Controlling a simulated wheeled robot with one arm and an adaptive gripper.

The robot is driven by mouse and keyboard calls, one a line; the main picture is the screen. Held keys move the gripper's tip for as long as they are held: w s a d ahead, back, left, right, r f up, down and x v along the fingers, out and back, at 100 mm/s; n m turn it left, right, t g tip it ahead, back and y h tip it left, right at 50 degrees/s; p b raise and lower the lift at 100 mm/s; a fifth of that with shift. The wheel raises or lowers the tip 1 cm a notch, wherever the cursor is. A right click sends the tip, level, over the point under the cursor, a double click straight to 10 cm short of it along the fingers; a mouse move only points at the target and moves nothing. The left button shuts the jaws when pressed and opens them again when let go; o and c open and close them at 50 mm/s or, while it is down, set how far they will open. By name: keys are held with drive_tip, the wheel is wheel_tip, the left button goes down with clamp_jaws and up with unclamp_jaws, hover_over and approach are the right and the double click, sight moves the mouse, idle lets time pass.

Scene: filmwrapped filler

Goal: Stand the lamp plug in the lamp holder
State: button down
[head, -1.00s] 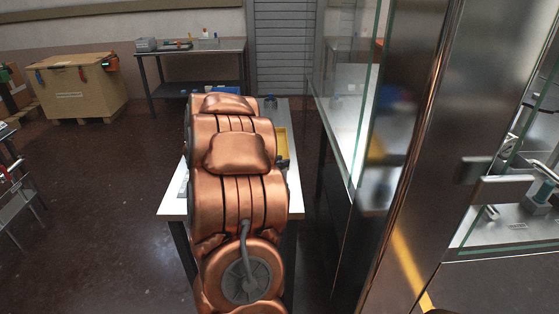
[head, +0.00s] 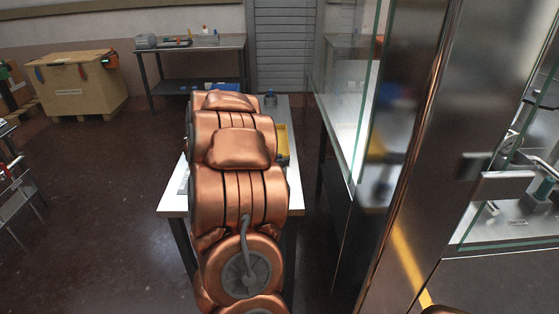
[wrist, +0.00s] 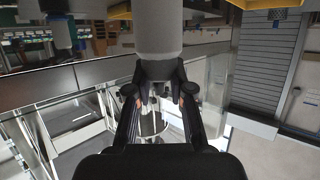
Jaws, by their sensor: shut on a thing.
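My gripper (wrist: 158,98) shows in the wrist view with its two black fingers closed on a pale grey, round-bodied piece (wrist: 161,28). I take this piece to be the lamp plug; its wide body runs up out of the frame. Its narrower darker grey end sits between the fingertips. In the head view my own copper arm covers most of the white table, so my gripper and the held piece are hidden there. I cannot make out the lamp holder for certain in either view.
A white table (head: 172,202) stands under my arm, with a yellow tray (head: 282,140) and small grey object (head: 270,99) at its right. A glass case (head: 345,130) and metal post (head: 425,130) stand close on the right.

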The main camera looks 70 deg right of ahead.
drive_tip(key=shift+f, duration=0.2)
idle(0.5)
drive_tip(key=c, duration=1)
unclamp_jaws()
drive_tip(key=shift+o, duration=0.2)
drive_tip(key=v, duration=1.2)
drive_tip(key=shift+w, duration=0.15)
